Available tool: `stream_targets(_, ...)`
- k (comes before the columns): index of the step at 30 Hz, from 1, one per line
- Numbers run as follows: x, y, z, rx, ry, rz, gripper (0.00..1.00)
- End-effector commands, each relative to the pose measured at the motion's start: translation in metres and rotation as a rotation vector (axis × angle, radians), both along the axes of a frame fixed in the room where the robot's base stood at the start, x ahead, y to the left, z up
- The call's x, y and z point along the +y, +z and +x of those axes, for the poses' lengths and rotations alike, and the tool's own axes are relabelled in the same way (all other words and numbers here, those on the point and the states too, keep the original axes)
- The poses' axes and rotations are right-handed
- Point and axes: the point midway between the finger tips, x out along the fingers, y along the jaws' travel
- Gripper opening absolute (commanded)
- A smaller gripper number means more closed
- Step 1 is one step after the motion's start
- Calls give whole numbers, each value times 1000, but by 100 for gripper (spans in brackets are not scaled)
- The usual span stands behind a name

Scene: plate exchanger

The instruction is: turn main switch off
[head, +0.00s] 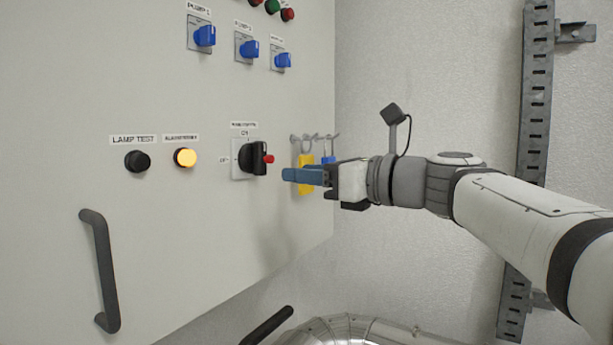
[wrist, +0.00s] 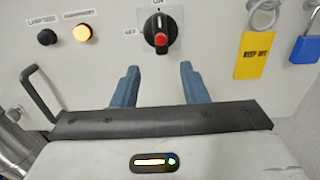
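The main switch (head: 253,158) is a black rotary knob with a red centre on a light plate on the cabinet front. In the wrist view the main switch (wrist: 160,35) stands at the top middle, its handle upright, pointing at the ON mark; OFF is at its left. My gripper (head: 287,175) has blue fingers and is in front of the panel, right of and slightly below the knob in the head view. In the wrist view my gripper (wrist: 157,75) is open and empty, its fingers apart below the knob and not touching it.
A yellow tag (wrist: 253,54) and a blue padlock (wrist: 305,49) hang from hooks right of the switch. A black lamp test button (head: 138,161) and a lit yellow button (head: 185,157) are at its left. A black door handle (head: 101,270) sticks out lower left. Blue selector switches (head: 247,48) are above.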

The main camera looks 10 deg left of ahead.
Motion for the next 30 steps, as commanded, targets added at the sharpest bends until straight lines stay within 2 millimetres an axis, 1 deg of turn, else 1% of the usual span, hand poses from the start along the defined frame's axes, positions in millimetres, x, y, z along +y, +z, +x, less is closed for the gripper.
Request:
stream_targets(2, 8, 3, 3, 8, 5, 10, 40)
stream_targets(9, 45, 3, 17, 8, 6, 8, 40)
stream_targets(15, 65, 3, 26, 5, 3, 6, 40)
stream_targets(19, 70, 2, 28, 4, 3, 6, 40)
stream_targets(26, 70, 1, 28, 4, 2, 6, 40)
stream_targets(30, 70, 1, 28, 4, 3, 6, 29)
